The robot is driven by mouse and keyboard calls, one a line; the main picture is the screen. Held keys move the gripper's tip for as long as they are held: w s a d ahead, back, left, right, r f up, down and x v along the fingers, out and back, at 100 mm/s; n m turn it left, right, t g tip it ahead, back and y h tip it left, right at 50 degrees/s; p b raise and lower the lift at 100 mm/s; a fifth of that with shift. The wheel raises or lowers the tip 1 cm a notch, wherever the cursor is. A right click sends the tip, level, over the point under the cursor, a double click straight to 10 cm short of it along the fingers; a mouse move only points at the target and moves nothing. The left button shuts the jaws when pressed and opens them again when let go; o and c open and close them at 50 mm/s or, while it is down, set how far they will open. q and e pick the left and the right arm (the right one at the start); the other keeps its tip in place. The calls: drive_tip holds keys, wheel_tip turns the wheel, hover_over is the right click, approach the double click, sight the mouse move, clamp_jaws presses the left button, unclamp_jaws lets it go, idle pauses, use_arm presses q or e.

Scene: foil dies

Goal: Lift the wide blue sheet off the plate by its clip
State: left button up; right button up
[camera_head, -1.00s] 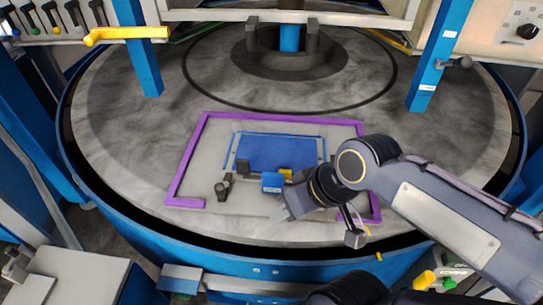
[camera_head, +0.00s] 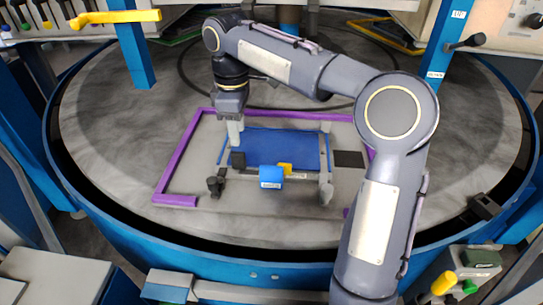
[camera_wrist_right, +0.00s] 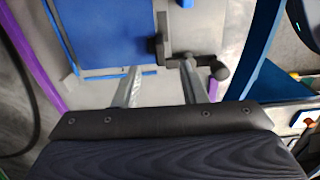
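The wide blue sheet (camera_head: 285,143) lies flat on the grey plate (camera_head: 190,170) inside a purple frame (camera_head: 178,165). A dark block (camera_head: 238,160) is at its front left corner and looks like a clip. A yellow piece (camera_head: 285,168) and a blue block (camera_head: 271,178) are at its front edge. My right gripper (camera_head: 233,138) points down over the sheet's left side, behind the dark block. In the right wrist view its fingers (camera_wrist_right: 160,78) are apart and empty; the dark block (camera_wrist_right: 157,46) shows beyond them, near the sheet (camera_wrist_right: 112,25). My left gripper is out of view.
A dark knobbed post (camera_head: 215,185) stands left of the blue block, and a grey upright piece (camera_head: 326,188) stands right of it. A flat black square (camera_head: 348,158) lies right of the sheet. My right arm spans the back and right side.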

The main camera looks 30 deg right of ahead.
sight(241, 153)
drive_tip(key=shift+w+f, duration=0.2)
drive_tip(key=shift+f, duration=0.2)
drive_tip(key=f, duration=0.7)
drive_tip(key=shift+s+d, duration=0.1)
drive_tip(key=shift+s, duration=0.2)
clamp_jaws()
